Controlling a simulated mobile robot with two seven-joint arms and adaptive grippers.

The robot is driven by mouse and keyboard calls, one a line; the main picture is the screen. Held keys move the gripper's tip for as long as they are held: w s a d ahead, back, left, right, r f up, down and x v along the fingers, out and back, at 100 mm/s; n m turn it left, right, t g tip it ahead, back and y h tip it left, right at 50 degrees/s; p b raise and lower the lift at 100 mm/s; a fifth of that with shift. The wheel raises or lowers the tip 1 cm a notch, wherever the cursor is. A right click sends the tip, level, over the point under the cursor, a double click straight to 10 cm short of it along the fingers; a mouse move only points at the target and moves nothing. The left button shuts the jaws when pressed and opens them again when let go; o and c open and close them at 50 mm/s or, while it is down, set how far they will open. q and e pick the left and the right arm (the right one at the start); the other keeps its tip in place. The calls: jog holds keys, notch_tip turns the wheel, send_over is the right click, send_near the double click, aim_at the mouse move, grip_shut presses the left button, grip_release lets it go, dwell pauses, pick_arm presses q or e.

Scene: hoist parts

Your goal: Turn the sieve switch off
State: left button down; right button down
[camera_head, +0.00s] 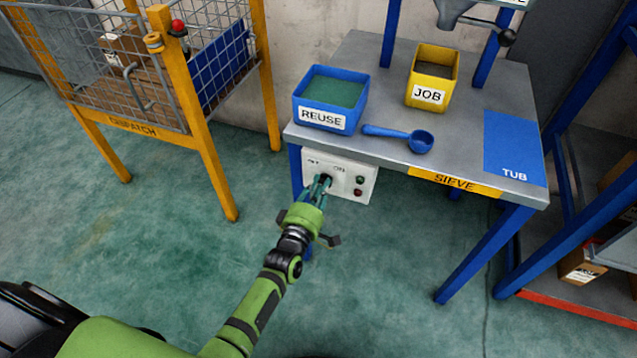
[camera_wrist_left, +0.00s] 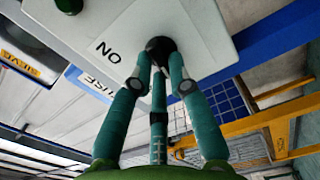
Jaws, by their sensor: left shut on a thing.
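The sieve's white switch box (camera_head: 347,185) is fixed under the left front of the grey table. It carries a dark round switch knob (camera_head: 326,178), a green light and a red light; I cannot tell whether either is lit. My left gripper (camera_head: 321,186) has its teal fingers closed around the knob. In the left wrist view, the gripper (camera_wrist_left: 160,78) holds the black knob (camera_wrist_left: 160,45), with the ON label on the white panel beside it. The fingers partly hide the knob, so its turned position is unclear. My right gripper is not in view.
On the table (camera_head: 385,125) stand a blue REUSE bin (camera_head: 330,98), a yellow JOB bin (camera_head: 432,76) and a blue scoop (camera_head: 400,137). A blue TUB mat (camera_head: 514,148) lies at right. A yellow-framed DISPATCH cage (camera_head: 190,100) stands left. The floor between is clear.

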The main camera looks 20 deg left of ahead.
pick_arm(q)
jog(key=m+p, duration=0.1)
jog(key=m, duration=0.3)
jog(key=shift+d+r, duration=0.1)
jog(key=shift+r, duration=0.05)
jog(key=m+p, duration=0.1)
jog(key=m, duration=0.2)
jog(key=shift+d, duration=0.1)
jog(key=shift+m, duration=0.3)
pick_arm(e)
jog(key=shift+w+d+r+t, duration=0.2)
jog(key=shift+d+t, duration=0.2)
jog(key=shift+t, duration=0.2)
pick_arm(q)
jog(key=shift+m, duration=0.3)
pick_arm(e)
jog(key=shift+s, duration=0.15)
pick_arm(q)
jog(key=c, duration=1.2)
grip_release()
